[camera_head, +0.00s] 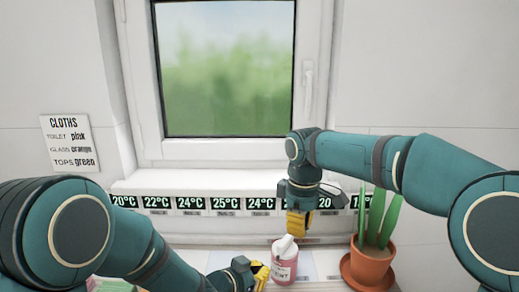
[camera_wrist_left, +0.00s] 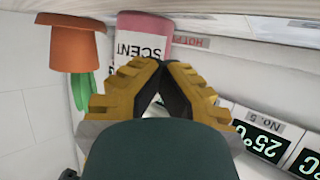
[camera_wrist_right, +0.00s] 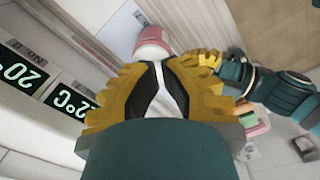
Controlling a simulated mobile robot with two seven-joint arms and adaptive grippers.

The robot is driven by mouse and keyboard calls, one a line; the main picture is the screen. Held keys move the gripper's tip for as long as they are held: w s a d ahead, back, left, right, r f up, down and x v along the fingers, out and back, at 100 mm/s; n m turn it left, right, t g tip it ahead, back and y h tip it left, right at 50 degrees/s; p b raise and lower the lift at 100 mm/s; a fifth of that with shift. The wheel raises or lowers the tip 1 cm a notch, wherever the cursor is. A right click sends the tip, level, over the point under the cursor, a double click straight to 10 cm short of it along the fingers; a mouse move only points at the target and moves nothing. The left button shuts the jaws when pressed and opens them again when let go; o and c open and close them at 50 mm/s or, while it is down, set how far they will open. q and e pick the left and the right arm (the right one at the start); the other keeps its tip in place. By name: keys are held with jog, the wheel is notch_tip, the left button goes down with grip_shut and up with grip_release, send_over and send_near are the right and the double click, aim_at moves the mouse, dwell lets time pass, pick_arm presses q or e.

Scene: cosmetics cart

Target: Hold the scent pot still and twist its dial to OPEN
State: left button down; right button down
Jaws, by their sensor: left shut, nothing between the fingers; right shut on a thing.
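The scent pot (camera_head: 284,268) is a small pink pot with a white label, upright on the ledge below the window. Its white dial (camera_head: 284,246) is on top. My right gripper (camera_head: 297,234) comes down from above and is shut on the dial; a thin white part shows between its fingers (camera_wrist_right: 160,72). My left gripper (camera_head: 264,272) is shut and empty, at the left side of the pot. In the left wrist view its fingertips (camera_wrist_left: 162,66) point at the label (camera_wrist_left: 140,45); whether they touch the pot I cannot tell. The dial's markings are not readable.
A potted green plant in an orange pot (camera_head: 370,264) stands close on the right. Behind is a row of temperature displays (camera_head: 226,203) under the window sill. A cloths sign (camera_head: 70,142) hangs on the left wall.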

aim_at(285, 245)
notch_tip(285, 245, down, 7)
dwell(0.5)
jog(key=shift+w+r, duration=0.1)
jog(key=shift+w+a, duration=0.3)
jog(key=shift+w, duration=0.2)
dwell(1.0)
jog(key=shift+w+d, duration=0.45)
jog(key=shift+w, duration=0.05)
dwell(0.5)
jog(key=shift+w+d, duration=0.15)
jog(key=shift+w, duration=0.15)
jog(key=shift+w+d, duration=0.1)
jog(key=shift+w, duration=0.35)
jog(key=shift+d, duration=0.15)
